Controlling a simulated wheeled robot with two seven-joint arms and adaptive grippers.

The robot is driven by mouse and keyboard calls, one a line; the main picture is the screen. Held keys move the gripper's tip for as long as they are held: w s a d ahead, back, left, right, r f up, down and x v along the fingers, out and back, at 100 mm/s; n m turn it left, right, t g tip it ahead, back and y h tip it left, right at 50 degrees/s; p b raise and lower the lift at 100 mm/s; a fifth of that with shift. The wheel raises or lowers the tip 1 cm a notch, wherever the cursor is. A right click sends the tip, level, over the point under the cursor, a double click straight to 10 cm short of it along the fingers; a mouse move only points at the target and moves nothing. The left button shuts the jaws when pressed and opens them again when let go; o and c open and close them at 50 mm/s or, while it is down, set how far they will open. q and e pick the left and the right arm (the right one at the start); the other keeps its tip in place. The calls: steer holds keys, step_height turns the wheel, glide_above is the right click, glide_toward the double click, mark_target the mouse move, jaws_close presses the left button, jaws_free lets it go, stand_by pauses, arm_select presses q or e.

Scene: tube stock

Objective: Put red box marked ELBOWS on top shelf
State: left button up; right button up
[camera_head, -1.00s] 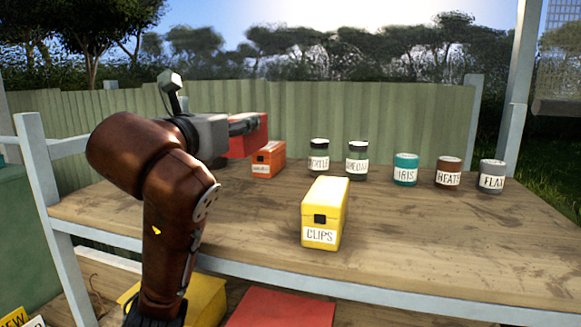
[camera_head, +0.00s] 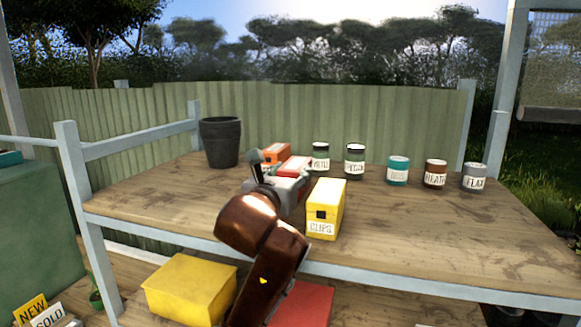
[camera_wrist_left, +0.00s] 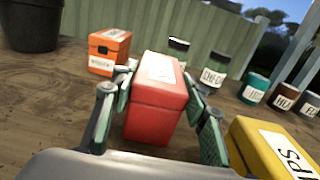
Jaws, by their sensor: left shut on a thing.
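In the left wrist view a red box (camera_wrist_left: 158,95) with a white label on its lid sits between the two fingers of my left gripper (camera_wrist_left: 155,120). The label is too slanted to read. The left gripper (camera_head: 283,180) is shut on the box. In the head view the red box (camera_head: 294,166) shows only partly beyond the gripper. It is over the wooden top shelf (camera_head: 420,235), left of the yellow CLIPS box. I cannot tell whether it touches the boards. My right gripper is not in view.
The yellow CLIPS box (camera_head: 325,208) stands close on the right. An orange box (camera_head: 275,153) and several labelled tins, such as a teal one (camera_head: 398,170), stand behind. A dark pot (camera_head: 221,143) is at the back left. The shelf's front right is clear.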

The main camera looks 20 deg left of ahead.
arm_select(q)
steer(key=shift+w+a+f, duration=0.1)
steer(key=shift+w+a, duration=0.1)
steer(key=shift+w, duration=0.05)
steer(key=o, duration=1.1)
steer(key=shift+a, duration=0.1)
steer(key=shift+o, duration=1)
steer(key=shift+s, duration=0.1)
steer(key=shift+o, duration=0.7)
steer(key=shift+s, duration=0.2)
steer(key=shift+o, duration=0.6)
steer(key=shift+w, duration=0.25)
steer(key=s+b, duration=0.5)
steer(key=s, duration=0.6)
steer(key=shift+b, duration=0.3)
steer(key=shift+s, duration=0.6)
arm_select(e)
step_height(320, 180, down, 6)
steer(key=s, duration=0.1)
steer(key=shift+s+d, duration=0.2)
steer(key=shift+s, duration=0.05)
